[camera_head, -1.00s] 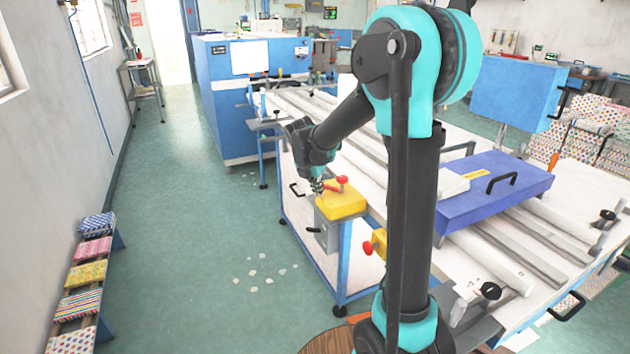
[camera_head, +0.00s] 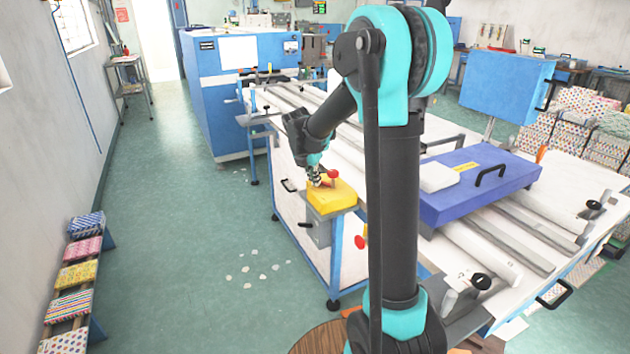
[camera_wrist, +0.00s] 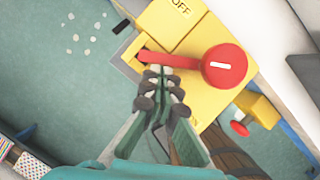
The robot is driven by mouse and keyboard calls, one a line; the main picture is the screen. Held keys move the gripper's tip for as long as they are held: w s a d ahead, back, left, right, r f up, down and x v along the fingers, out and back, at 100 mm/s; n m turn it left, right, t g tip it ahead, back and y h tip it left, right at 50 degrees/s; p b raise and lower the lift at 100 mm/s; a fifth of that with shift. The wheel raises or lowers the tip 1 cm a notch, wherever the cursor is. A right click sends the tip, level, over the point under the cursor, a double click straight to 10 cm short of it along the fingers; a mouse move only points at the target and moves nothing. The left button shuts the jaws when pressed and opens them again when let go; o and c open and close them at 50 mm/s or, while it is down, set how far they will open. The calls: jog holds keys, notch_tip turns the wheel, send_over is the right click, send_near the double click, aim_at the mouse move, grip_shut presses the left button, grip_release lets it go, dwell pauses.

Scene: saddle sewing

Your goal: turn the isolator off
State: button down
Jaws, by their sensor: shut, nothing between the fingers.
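The isolator is a yellow box (camera_head: 335,197) on a grey box at the table's near left corner. Its red lever with a round red knob (camera_head: 333,174) is on top. In the wrist view the lever's knob (camera_wrist: 225,66) points right, and the yellow face (camera_wrist: 175,22) carries the word OFF at the top. My gripper (camera_head: 316,181) is shut and empty. In the wrist view its fingertips (camera_wrist: 160,75) are right by the lever's left part, below it in the picture; whether they touch I cannot tell. The fingers cover part of the yellow face.
A red button on a second yellow box (camera_wrist: 255,108) sits beside the isolator. The machine table (camera_head: 300,235) with rollers and a blue cover (camera_head: 470,190) lies to the right.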

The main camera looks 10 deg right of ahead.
jog(key=shift+w+d+m, duration=0.15)
jog(key=shift+w+m, duration=0.3)
jog(key=shift+m, duration=0.45)
jog(key=shift+w+m+g+h, duration=0.25)
jog(key=shift+m+g+h, duration=0.05)
jog(key=shift+m+g, duration=0.1)
jog(key=shift+w+d+m+g, duration=0.15)
jog(key=shift+w+d+m, duration=0.1)
jog(key=shift+m, duration=0.35)
jog(key=shift+w+d+m+g, duration=0.15)
jog(key=shift+w+m, duration=0.1)
jog(key=shift+m, duration=0.35)
jog(key=shift+w+d, duration=0.15)
jog(key=shift+w, duration=0.1)
